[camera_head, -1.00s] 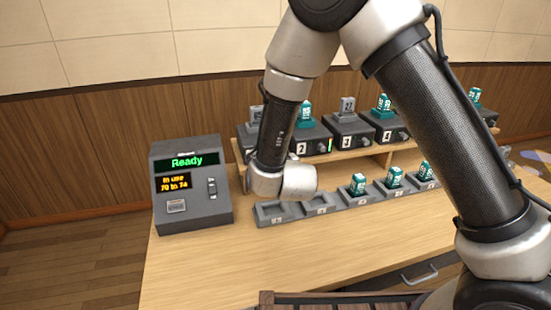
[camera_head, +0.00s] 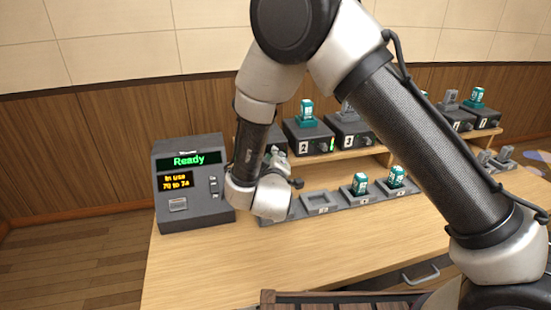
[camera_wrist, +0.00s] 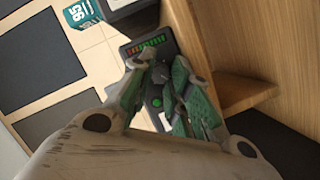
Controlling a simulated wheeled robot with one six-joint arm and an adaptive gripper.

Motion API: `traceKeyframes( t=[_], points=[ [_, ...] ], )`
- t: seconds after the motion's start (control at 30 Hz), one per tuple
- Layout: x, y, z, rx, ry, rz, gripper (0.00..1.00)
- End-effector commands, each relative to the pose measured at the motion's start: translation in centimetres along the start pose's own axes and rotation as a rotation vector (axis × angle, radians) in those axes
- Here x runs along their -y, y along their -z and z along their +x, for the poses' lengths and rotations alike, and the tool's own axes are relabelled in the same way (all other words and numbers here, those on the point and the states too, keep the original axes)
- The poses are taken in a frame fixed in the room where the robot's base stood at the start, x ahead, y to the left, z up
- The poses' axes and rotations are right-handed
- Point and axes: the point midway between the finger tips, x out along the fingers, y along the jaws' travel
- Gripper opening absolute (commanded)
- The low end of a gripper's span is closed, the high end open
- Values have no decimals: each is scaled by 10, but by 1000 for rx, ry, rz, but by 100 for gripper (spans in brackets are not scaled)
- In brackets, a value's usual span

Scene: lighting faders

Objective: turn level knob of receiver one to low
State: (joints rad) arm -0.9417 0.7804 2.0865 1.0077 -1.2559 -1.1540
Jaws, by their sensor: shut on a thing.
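In the head view, receiver one (camera_head: 272,136) stands at the left end of the raised shelf, mostly hidden behind my arm. My gripper is at its front; part of it (camera_head: 276,158) shows beside my wrist. In the wrist view, a dark receiver front shows a bar meter (camera_wrist: 148,45) with green to red segments and a round green light (camera_wrist: 157,102). Between them is the dark level knob (camera_wrist: 160,82), partly covered by the fingers. My gripper (camera_wrist: 164,74) is shut on this knob. The receiver's number and the knob's pointer cannot be made out.
Receiver two (camera_head: 309,138), with a teal pack on top, stands to the right, with more receivers beyond. A charging row (camera_head: 322,204) lies in front on the table. A grey console (camera_head: 190,184) reading Ready stands at left. A wooden shelf part (camera_wrist: 240,88) is close to my fingers.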

Motion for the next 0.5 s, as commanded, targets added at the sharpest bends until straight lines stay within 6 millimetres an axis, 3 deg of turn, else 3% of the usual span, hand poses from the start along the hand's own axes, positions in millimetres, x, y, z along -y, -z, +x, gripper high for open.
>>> traceKeyframes(
  t=[0.5],
  points=[
    [2, -3, 0, -4, -46, -151, 0]
  ],
)
